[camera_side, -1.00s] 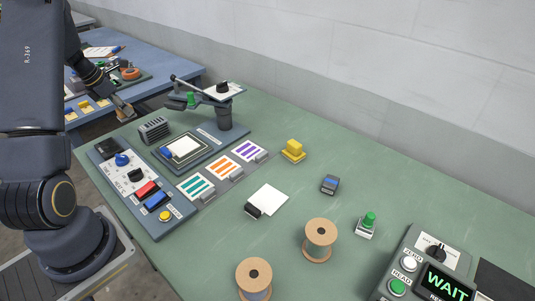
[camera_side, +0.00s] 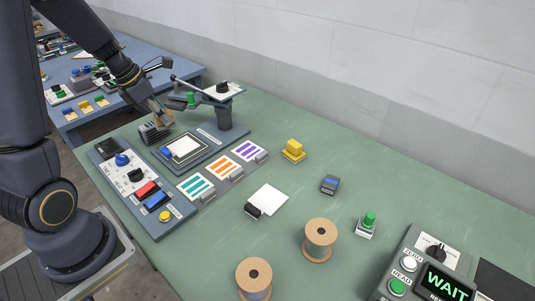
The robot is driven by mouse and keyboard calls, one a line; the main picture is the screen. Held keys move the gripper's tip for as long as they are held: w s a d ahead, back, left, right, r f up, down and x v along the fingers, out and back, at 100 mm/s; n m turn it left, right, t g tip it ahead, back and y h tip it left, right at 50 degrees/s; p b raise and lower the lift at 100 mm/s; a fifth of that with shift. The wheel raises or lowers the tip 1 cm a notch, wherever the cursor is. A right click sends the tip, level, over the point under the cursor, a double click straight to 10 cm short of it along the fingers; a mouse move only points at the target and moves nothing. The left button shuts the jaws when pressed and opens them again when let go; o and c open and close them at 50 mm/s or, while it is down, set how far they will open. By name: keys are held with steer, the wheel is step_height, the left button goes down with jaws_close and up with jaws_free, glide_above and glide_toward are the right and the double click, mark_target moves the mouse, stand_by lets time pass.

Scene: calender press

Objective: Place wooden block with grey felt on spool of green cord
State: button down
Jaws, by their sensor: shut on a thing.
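Two wooden spools stand upright at the front of the table, well to the right of my gripper. One spool (camera_side: 320,231) stands near the middle, and the other spool (camera_side: 254,268) is at the bottom edge of the picture.
A press with a lever (camera_side: 224,115) stands beside my gripper. A control panel (camera_side: 138,187), coloured striped cards (camera_side: 218,167), a yellow block (camera_side: 293,150), a white card (camera_side: 268,199), a green-knobbed stamp (camera_side: 367,224) and a WAIT box (camera_side: 432,270) lie around.

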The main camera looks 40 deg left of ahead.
steer(key=d+r+m+g+h, duration=0.3)
steer(key=d+m, duration=0.7)
steer(key=d, duration=2)
steer(key=s+d+r+m+g, duration=0.1)
steer(key=s+d+r+m, duration=0.15)
steer(key=d, duration=0.35)
steer(key=s+d+r+m, duration=0.1)
steer(key=s+d+m, duration=0.1)
steer(key=s+d, duration=0.25)
glide_toward(328, 235)
steer(key=shift+s+d+f, duration=0.4)
steer(key=shift+d+f, duration=0.05)
steer(key=shift+d, duration=0.25)
steer(key=shift+w+d+f, duration=0.2)
steer(key=shift+w+f, duration=0.1)
steer(key=shift+f, duration=0.15)
steer(key=shift+w+d+f, duration=0.1)
steer(key=shift+w+f, duration=0.05)
steer(key=shift+f, duration=1.55)
